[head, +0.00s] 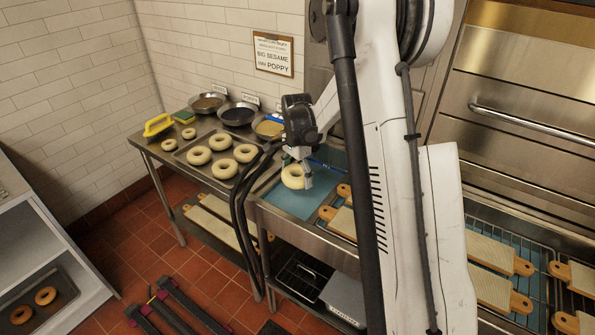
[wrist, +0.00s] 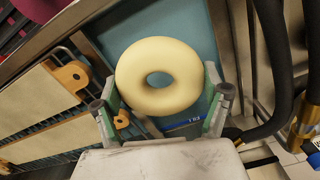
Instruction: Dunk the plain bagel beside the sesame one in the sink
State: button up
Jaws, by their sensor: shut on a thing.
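A plain, pale bagel (head: 291,177) is held in my gripper (head: 301,172) over the blue-floored sink (head: 280,201). In the wrist view the same bagel (wrist: 132,68) sits between the two fingers of my gripper (wrist: 160,88), with blue behind it. The gripper is shut on the bagel's sides. I cannot tell whether the bagel touches the blue surface. My gripper and arm hide part of the sink. I cannot make out a sesame bagel in it.
A tray (head: 190,142) of several pale bagels stands on the steel table to the left. Behind it are bowls of toppings (head: 207,103) and a yellow-handled thing (head: 158,125). Wooden boards (head: 490,291) lie right of the sink. A topping sign (head: 274,54) hangs on the wall.

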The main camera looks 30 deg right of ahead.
jog(key=b, duration=0.5)
send_over(297, 209)
notch_tip(297, 209, down, 8)
jog(key=shift+f, duration=0.15)
notch_tip(297, 209, down, 5)
jog(key=b, duration=0.4)
dwell(1.0)
notch_tip(297, 209, up, 13)
jog(key=p, duration=0.5)
dwell(0.9)
jog(key=shift+a, duration=0.1)
